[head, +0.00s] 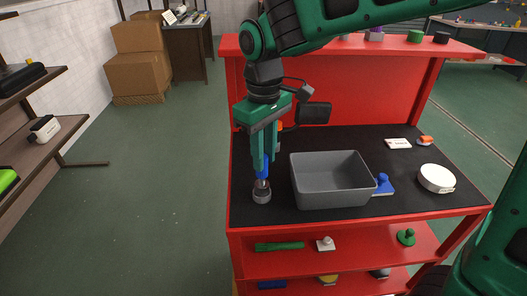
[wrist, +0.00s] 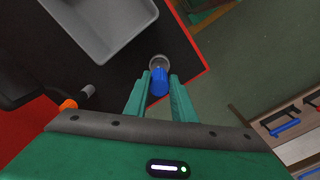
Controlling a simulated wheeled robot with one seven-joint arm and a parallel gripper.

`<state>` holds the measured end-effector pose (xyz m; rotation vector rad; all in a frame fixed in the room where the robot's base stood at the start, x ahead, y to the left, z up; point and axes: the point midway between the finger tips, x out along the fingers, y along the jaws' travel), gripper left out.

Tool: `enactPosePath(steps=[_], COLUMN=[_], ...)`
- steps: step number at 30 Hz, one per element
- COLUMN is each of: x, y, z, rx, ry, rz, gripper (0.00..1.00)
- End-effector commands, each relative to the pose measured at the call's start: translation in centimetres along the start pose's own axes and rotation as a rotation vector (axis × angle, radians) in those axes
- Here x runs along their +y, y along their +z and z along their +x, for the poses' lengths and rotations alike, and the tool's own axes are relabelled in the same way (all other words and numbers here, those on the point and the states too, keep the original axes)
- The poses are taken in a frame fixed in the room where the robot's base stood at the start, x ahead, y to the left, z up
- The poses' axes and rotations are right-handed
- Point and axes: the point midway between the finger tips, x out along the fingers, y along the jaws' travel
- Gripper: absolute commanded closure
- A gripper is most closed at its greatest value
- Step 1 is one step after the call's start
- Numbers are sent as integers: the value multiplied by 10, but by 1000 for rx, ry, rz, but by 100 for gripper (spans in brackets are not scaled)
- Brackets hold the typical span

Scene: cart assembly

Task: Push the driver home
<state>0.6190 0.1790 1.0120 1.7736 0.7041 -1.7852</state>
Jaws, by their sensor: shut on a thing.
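My gripper (head: 263,167) points straight down over the left part of the red cart's black top. It is shut on the blue driver (head: 262,168), with a green finger on either side of it. The driver stands upright, its lower end at a grey round socket (head: 261,194) on the cart top. In the wrist view the blue driver (wrist: 160,80) shows between the fingertips, with the grey round rim of the socket (wrist: 159,62) just beyond it. How deep the driver sits in the socket cannot be told.
A grey open bin (head: 332,202) stands close to the right of the gripper. A blue part (head: 383,185), a white round case (head: 436,179) and a white box (head: 398,143) lie farther right. The red back panel (head: 330,85) rises behind. The cart's left edge is near the socket.

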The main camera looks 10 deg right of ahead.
Motion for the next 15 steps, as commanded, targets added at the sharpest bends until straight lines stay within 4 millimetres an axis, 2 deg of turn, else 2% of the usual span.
enactPosePath(steps=[15], x=[0], y=[0], z=[13], rx=[1], ry=[0], rz=[0], gripper=[99])
